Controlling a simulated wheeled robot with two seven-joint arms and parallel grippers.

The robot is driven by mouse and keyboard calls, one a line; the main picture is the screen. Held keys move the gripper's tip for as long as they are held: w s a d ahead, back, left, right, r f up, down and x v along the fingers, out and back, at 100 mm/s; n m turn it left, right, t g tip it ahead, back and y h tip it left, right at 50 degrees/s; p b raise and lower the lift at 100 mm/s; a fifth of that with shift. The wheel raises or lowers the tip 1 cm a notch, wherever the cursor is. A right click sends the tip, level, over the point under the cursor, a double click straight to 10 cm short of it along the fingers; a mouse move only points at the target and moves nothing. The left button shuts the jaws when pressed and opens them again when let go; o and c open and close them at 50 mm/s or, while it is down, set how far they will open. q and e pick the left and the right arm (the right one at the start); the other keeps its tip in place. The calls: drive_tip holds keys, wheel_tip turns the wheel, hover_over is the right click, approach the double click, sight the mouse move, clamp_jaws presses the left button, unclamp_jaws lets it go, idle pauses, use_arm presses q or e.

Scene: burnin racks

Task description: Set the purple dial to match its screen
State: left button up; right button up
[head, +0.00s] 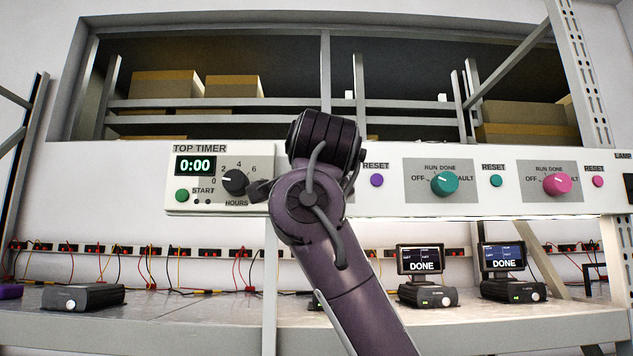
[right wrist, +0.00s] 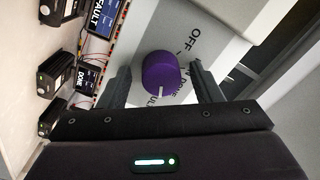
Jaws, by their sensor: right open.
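The purple dial (right wrist: 161,72) is in the middle of the right wrist view, on a grey label plate; in the head view my right arm hides it. Its white mark points down in the wrist view, towards the partly covered FAULT lettering; OFF is at the opposite side. My right gripper (right wrist: 160,92) is open, with one finger on each side of the dial; I cannot tell whether they touch it. A screen reading FAULT (right wrist: 101,14) stands at the top left of the wrist view, on the leftmost of the row's devices, hidden by my arm in the head view. My left gripper is not in view.
The panel (head: 470,207) also carries a teal dial (head: 445,183), a pink dial (head: 557,184), reset buttons and a timer (head: 195,166) reading 0:00. Two screens (head: 420,260) (head: 503,257) below read DONE. A black box (head: 85,297) sits on the shelf at left.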

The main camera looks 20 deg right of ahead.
drive_tip(key=shift+s, duration=0.1)
drive_tip(key=b+v, duration=0.4)
drive_tip(key=v, duration=0.3)
drive_tip(key=shift+s+b, duration=0.25)
drive_tip(key=shift+b, duration=0.15)
drive_tip(key=shift+a, duration=0.1)
